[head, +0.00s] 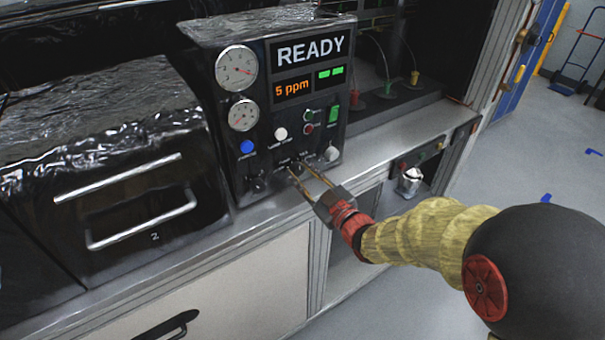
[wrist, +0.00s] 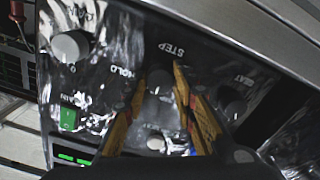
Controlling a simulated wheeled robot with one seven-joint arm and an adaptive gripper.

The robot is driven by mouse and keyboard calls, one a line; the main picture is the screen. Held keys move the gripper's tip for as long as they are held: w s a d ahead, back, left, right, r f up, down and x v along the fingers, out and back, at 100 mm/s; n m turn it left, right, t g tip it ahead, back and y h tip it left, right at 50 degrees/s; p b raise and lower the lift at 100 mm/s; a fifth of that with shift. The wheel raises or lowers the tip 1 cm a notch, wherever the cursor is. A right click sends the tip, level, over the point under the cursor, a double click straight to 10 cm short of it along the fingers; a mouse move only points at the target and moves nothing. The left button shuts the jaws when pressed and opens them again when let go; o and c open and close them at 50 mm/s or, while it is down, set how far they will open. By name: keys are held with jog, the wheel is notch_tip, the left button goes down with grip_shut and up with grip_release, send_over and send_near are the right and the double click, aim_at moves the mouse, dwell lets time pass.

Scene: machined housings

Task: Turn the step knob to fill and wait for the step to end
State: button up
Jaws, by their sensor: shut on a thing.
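The step knob (wrist: 159,78) is a small dark knob under the upside-down STEP label in the wrist view. My gripper (head: 299,170) reaches the lower front of the black control panel (head: 282,98). Its two tan fingers stand on either side of the step knob, shut on it, as the wrist view also shows (wrist: 160,82). In the head view the fingers largely hide this knob. The panel's display (head: 311,49) reads READY, with orange "5 ppm" below it and green bars beside that. The knob's pointer and a fill mark cannot be made out.
A dark knob (wrist: 233,103) and a grey knob (wrist: 70,46) flank the step knob. Two gauges (head: 237,67), a blue button (head: 247,147) and a green switch (wrist: 69,119) share the panel. A black drawer unit (head: 110,150) stands left. Open floor lies right.

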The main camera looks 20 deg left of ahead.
jog(key=shift+f+m+p, duration=0.1)
jog(key=shift+m+p, duration=0.35)
jog(key=shift+m, duration=1.85)
jog(key=o, duration=1.2)
jog(key=shift+c, duration=0.2)
jog(key=v, duration=1.2)
